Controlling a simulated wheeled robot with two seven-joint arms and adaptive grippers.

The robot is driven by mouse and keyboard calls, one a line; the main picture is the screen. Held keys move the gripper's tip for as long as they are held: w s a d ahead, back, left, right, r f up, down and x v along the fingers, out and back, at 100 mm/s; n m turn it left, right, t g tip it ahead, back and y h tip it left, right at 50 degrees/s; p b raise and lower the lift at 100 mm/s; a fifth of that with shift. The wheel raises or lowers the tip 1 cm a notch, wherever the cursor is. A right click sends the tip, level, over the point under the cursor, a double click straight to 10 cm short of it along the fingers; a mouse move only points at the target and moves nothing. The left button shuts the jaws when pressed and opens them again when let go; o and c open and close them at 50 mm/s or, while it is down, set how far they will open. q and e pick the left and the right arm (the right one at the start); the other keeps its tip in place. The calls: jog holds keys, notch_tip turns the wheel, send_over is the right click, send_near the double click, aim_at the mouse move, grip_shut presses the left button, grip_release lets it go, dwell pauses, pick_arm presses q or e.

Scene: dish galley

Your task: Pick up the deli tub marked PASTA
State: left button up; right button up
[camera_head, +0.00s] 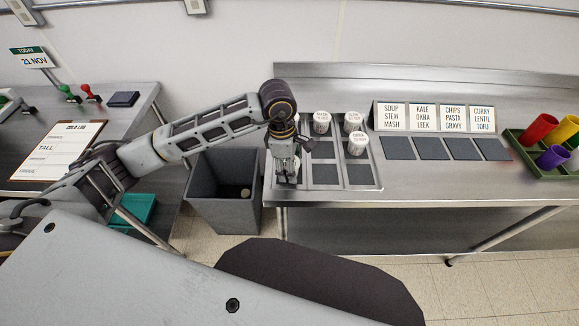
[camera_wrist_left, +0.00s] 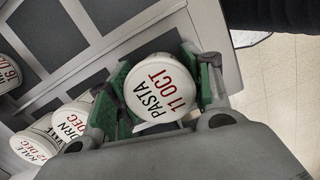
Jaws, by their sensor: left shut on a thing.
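The deli tub (camera_wrist_left: 152,90) marked PASTA, 11 OCT has a round white lid and sits between my left gripper's green-padded fingers in the left wrist view. My left gripper (camera_head: 286,176) is shut on this tub at the left column of the metal tray (camera_head: 325,186). In the head view the gripper mostly hides the tub. I cannot tell whether it is clear of the tray. My right gripper is not in view.
Other white tubs (camera_head: 321,122) stand close by in the tray's back and right parts. A grey bin (camera_head: 224,212) stands left of the counter. Label cards (camera_head: 423,117) stand behind dark square pads (camera_head: 429,148). A green crate (camera_head: 550,160) of coloured cups is far right.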

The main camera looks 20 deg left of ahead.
pick_arm(q)
jog(key=shift+r, duration=0.15)
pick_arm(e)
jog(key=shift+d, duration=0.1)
pick_arm(q)
jog(key=shift+r, duration=0.5)
notch_tip(320, 180, up, 7)
jog(key=shift+r+b, duration=0.15)
jog(key=shift+b, duration=0.2)
jog(key=shift+r, duration=0.7)
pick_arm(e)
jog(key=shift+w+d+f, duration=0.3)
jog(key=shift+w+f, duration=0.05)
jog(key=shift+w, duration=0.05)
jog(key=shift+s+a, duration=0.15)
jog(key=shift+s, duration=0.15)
